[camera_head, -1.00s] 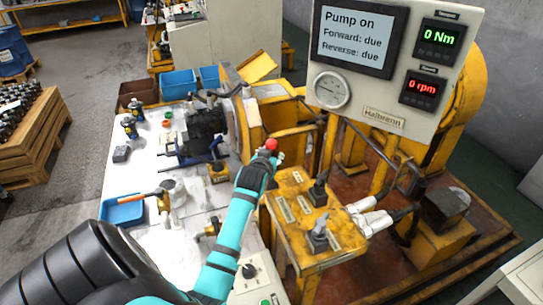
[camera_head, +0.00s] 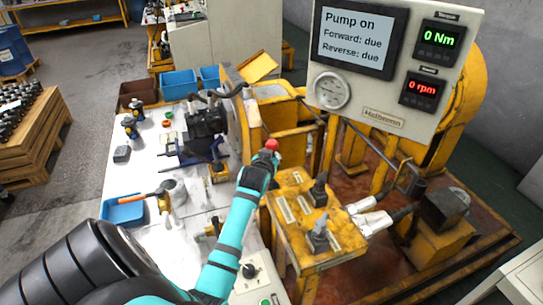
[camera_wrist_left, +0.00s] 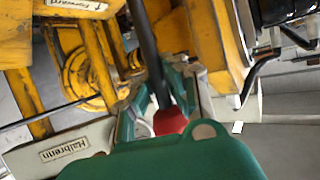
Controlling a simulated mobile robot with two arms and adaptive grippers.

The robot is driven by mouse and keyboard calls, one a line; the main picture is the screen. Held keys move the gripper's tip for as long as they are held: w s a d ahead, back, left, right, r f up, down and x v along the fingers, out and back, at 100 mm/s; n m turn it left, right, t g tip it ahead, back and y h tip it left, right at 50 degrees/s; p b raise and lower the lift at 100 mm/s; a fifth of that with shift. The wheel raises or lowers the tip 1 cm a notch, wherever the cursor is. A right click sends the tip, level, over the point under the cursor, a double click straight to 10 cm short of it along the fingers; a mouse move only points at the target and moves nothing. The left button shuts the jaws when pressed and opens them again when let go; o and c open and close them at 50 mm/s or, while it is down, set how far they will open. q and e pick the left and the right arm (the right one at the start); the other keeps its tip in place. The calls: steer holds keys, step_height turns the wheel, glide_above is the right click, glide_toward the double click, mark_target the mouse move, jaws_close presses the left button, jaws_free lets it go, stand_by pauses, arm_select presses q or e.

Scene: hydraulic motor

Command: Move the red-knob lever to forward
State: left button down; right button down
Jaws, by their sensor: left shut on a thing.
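The red knob (camera_head: 271,145) shows at the tip of my left gripper (camera_head: 266,158) in the head view, above the far-left corner of the yellow lever stand (camera_head: 292,186). In the left wrist view the red knob (camera_wrist_left: 170,121) is between the green finger linkages, at the end of a dark lever rod (camera_wrist_left: 150,55). My left gripper (camera_wrist_left: 165,85) is shut on this lever, around the rod and knob. A label reading "Forward" (camera_wrist_left: 84,4) shows in the wrist view. My right gripper is not in view.
The screen (camera_head: 355,38) reads "Pump on", "Forward: due", "Reverse: due". The readouts show 0 Nm (camera_head: 440,40) and 0 rpm (camera_head: 422,89). The white bench (camera_head: 125,178) holds tools and a blue tray (camera_head: 124,211).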

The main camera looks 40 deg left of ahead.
arm_select(q)
steer(key=w+d+m+g+p, duration=0.1)
steer(key=w+d+f+g+p, duration=0.1)
steer(key=w, duration=0.1)
steer(key=w+d+m+g+p, duration=0.1)
steer(key=w, duration=0.1)
steer(key=shift+f+m+y, duration=0.2)
steer(key=shift+m+y, duration=0.1)
steer(key=shift+y, duration=0.1)
steer(key=c, duration=1.3)
jaws_free()
steer(key=shift+w, duration=0.1)
steer(key=shift+r, duration=0.1)
steer(key=v, duration=1.2)
steer(key=shift+w+d, duration=0.1)
